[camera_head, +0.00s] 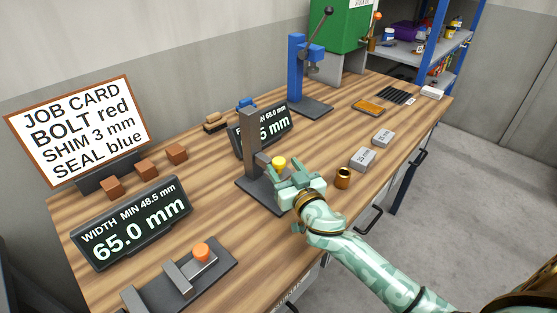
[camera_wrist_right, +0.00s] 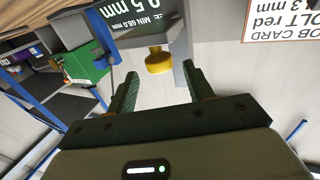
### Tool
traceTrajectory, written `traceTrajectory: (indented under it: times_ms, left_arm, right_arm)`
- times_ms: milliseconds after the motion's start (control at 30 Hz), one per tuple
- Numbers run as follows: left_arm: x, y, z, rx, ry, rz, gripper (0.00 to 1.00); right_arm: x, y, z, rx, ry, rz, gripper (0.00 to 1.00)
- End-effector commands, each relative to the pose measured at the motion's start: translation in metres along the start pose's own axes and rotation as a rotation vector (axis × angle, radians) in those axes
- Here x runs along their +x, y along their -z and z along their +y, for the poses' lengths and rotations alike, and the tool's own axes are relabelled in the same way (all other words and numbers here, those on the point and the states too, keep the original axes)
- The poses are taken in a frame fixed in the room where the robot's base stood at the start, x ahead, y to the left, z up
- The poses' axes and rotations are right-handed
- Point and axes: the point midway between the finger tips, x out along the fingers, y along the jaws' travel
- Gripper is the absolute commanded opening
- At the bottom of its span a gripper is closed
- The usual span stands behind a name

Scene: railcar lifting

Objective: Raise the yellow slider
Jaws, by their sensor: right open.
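The yellow slider knob (camera_head: 279,162) sticks out from the grey upright post (camera_head: 250,138) of a stand on the bench. In the right wrist view the yellow knob (camera_wrist_right: 158,60) lies just ahead of the fingertips, between their lines. My right gripper (camera_head: 286,179) is open beside the knob in the head view; its two fingers (camera_wrist_right: 158,82) are apart and empty in the wrist view. Whether a finger touches the knob I cannot tell. The stand's display (camera_head: 262,129) is partly hidden by the post. My left gripper is out of view.
A second gauge with an orange knob (camera_head: 201,252) and a 65.0 mm display (camera_head: 132,222) stand at the front left. A brass cup (camera_head: 343,178) and grey blocks (camera_head: 363,158) lie right of my gripper. A blue press (camera_head: 297,75) stands behind.

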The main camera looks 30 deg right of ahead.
Motion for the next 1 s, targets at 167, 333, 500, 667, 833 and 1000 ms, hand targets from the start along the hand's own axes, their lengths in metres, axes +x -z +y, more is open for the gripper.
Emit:
traceTrajectory:
  times_ms: [167, 333, 500, 667, 833, 1000]
  left_arm:
    - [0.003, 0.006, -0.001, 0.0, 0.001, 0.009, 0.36]
    - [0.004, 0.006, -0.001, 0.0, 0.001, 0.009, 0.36]
    - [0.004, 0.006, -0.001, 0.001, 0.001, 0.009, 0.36]
    - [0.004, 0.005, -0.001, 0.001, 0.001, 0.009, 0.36]
    - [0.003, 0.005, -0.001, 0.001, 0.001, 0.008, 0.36]
    - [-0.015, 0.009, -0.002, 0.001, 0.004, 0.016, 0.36]
  right_arm:
    - [0.029, -0.001, 0.0, -0.001, 0.0, 0.0, 0.52]
    - [0.04, -0.001, 0.0, -0.001, -0.001, -0.001, 0.52]
    - [0.041, -0.001, 0.0, 0.0, 0.0, -0.002, 0.52]
    - [0.041, -0.001, 0.0, 0.0, 0.0, -0.001, 0.32]
    - [0.041, -0.001, 0.0, 0.0, 0.0, -0.001, 0.0]
    - [0.04, 0.022, -0.001, 0.006, -0.001, 0.002, 0.0]
